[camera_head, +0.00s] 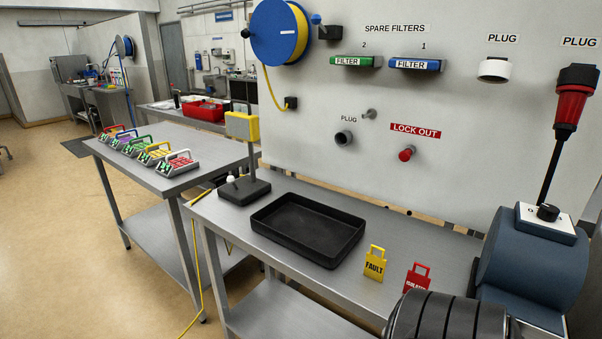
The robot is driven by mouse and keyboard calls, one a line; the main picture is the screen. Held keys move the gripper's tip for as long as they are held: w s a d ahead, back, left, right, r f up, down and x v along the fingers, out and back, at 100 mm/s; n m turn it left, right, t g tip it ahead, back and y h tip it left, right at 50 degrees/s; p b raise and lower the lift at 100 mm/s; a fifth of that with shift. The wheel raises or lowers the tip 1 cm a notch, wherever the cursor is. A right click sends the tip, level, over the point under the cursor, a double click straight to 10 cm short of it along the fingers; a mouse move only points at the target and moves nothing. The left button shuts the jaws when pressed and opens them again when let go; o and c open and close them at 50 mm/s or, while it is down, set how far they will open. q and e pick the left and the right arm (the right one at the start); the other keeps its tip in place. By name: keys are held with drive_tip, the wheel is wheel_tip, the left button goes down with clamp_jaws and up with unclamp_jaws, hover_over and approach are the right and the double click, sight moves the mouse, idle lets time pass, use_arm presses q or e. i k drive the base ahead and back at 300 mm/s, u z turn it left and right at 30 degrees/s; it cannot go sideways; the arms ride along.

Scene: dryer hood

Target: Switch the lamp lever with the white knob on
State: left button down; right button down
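A small lever with a white knob (231,178) stands up at the left part of that base. The lever is too small to tell which way it is set. Neither of my grippers is in view.
A black tray (266,231) lies right of the lamp base. Yellow FAULT (374,265) and red (418,279) tags stand farther right, beside a blue-grey machine (535,262) and a black ribbed cylinder (449,317). Several coloured-handled carriers (176,163) stand on the left table.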

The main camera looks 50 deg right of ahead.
sight(231, 179)
drive_tip(key=z, duration=1.25)
drive_tip(key=k, duration=1.35)
drive_tip(key=u, duration=0.3)
drive_tip(key=i, duration=0.4)
drive_tip(key=u, duration=1.15)
drive_tip(key=i, duration=0.85)
drive_tip(key=u, duration=0.35)
drive_tip(key=i, duration=0.95)
drive_tip(key=z, duration=0.95)
drive_tip(key=i, duration=0.75)
drive_tip(key=z, duration=0.8)
